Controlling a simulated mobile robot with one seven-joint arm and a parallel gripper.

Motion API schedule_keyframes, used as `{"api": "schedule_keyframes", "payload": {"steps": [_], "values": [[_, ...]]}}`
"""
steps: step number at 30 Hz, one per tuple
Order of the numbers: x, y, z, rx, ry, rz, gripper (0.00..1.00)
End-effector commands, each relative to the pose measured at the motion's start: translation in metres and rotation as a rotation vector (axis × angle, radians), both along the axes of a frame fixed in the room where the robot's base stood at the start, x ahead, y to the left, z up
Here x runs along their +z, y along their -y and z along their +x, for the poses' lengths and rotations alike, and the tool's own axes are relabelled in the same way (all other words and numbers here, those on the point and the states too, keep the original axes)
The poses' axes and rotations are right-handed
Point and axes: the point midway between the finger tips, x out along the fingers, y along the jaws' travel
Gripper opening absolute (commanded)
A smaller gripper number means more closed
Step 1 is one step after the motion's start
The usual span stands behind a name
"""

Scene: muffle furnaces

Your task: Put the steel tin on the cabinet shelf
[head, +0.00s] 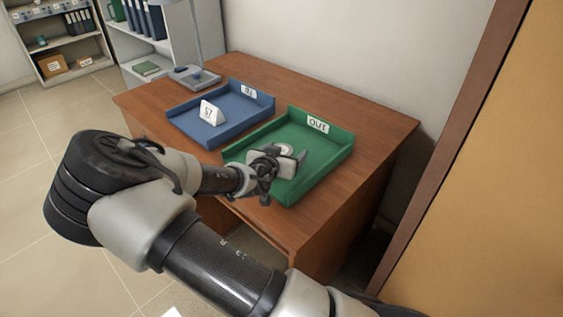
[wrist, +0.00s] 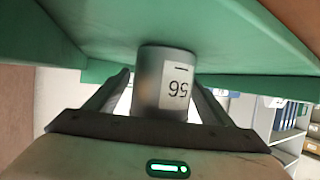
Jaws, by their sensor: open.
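The steel tin (wrist: 150,85), a grey cylinder with a white number label, stands in the green OUT tray (head: 325,158). In the head view only its pale top (head: 286,149) shows, and my gripper hides the rest. My gripper (head: 280,160) is at the tray with its jaws open. In the wrist view, which is upside down, the fingers of my gripper (wrist: 161,84) lie on both sides of the tin. I cannot tell if they touch it. A grey shelf unit (head: 150,46) with binders and a green book stands behind the desk at the left.
The wooden desk (head: 375,118) also carries a blue tray (head: 235,125) with a white numbered card (head: 211,113) and a lamp base (head: 197,78). A second shelf unit (head: 68,42) with boxes is at far left. A wall and brown frame (head: 440,150) stand close at the right.

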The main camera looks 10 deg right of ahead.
Motion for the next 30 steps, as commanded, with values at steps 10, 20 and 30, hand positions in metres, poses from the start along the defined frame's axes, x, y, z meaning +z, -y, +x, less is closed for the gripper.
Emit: {"api": "schedule_keyframes", "payload": {"steps": [10, 20, 30], "values": [[0.0, 0.0, 0.0, 0.001, -0.001, 0.001, 0.53], [0.001, 0.0, 0.001, 0.001, 0.002, 0.001, 0.2], [0.046, -0.002, 0.001, 0.001, 0.005, 0.005, 0.2]]}}
